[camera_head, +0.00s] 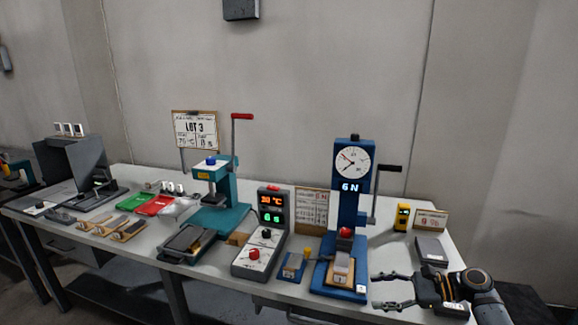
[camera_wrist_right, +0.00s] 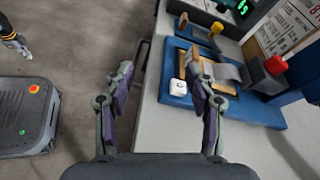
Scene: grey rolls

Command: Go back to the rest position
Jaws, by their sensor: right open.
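My right gripper (camera_head: 378,290) is at the front right corner of the bench, with its fingers pointing left toward the blue press. Its fingers are apart, and nothing is between them. In the right wrist view the open fingers (camera_wrist_right: 160,62) frame the bench edge and the floor. The right finger overlaps the blue press base in that picture. A black and yellow gripper (camera_wrist_right: 17,42), apparently my left, shows partly at the top left of the wrist view, over the floor. Its jaws are too cut off to judge. No rest position is marked in view.
The blue press (camera_head: 346,225) with a dial and a grey strip stands left of my right gripper. A grey block (camera_head: 431,250) and yellow device (camera_head: 402,217) are behind it. A control box (camera_head: 262,250) and teal press (camera_head: 222,215) stand farther left.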

